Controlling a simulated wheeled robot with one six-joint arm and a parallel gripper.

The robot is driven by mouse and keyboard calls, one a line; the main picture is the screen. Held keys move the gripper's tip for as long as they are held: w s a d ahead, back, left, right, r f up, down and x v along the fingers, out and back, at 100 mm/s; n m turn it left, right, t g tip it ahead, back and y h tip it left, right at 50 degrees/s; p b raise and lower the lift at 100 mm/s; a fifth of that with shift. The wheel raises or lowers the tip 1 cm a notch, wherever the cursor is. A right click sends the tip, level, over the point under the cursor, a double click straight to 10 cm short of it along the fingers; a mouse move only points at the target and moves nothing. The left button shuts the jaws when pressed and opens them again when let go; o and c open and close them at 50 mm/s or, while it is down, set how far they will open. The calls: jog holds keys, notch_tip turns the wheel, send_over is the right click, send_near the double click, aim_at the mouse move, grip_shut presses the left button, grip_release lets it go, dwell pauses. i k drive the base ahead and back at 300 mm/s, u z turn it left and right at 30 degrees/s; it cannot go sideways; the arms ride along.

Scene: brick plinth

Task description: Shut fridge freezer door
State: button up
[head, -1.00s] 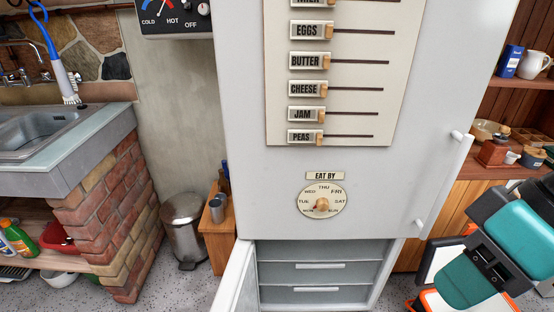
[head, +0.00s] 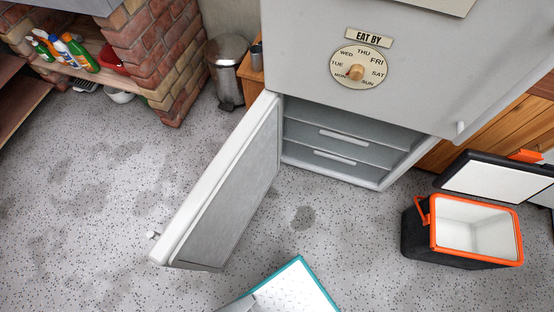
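The fridge freezer (head: 420,60) stands at the upper right in the head view, its upper door shut. Its lower freezer door (head: 228,190) is hinged on the left and stands wide open toward me. A small handle (head: 154,235) shows at the door's free edge. The open freezer compartment (head: 350,150) shows drawers with pale handles. My gripper is out of view.
An open black and orange cool box (head: 428,236) sits on the floor to the right. A teal-edged white thing (head: 290,288) is at the bottom edge. A metal bin (head: 228,70) and brick plinth (head: 160,50) stand behind left. Speckled floor left of the door is clear.

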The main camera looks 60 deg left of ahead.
aim_at(202, 235)
jog(key=z, duration=1.05)
jog(key=k, duration=2)
jog(key=u, duration=2.3)
jog(key=k, duration=1.3)
jog(key=u, duration=0.55)
jog(key=i, duration=1)
jog(key=z, duration=0.65)
